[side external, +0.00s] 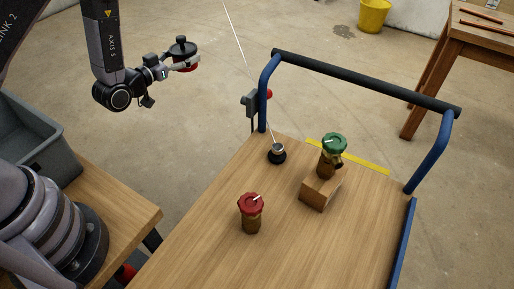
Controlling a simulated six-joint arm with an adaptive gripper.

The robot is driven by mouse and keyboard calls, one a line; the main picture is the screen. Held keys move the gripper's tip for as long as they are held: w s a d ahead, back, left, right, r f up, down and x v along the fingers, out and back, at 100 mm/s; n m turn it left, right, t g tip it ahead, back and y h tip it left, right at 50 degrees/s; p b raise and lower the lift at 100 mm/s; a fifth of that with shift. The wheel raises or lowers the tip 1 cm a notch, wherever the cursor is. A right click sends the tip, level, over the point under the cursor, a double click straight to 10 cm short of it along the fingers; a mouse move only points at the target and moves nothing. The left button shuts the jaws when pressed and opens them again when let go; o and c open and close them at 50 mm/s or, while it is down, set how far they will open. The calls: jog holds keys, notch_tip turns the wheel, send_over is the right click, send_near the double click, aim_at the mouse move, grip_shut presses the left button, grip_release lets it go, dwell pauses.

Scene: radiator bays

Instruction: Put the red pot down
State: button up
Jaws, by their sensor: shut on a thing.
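My gripper (178,65) is raised at the upper left, to the left of the cart and well clear of its top. The pot appears roughly upright and touches nothing below.
The wooden cart top (310,245) holds a brown piece with a red top (250,205), a green-topped piece (333,145) on a wooden block (320,192), and a black round base (277,156) with a thin rod. A blue-posted rail (360,80) edges the back.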

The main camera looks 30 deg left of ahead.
jog(key=s+d+f+m+g+h, duration=0.35)
jog(key=d+f+m+h, duration=0.35)
jog(key=d, duration=0.4)
jog(key=m+g+h, duration=0.8)
jog(key=m+g, duration=0.4)
jog(key=g, duration=0.6)
send_over(202, 250)
notch_tip(202, 250, down, 4)
jog(key=shift+r+t, duration=0.2)
jog(key=shift+t, duration=0.15)
jog(key=shift+f, duration=0.1)
notch_tip(202, 250, down, 9)
jog(key=shift+f, duration=0.2)
jog(key=shift+f, duration=0.15)
jog(key=o, duration=1.2)
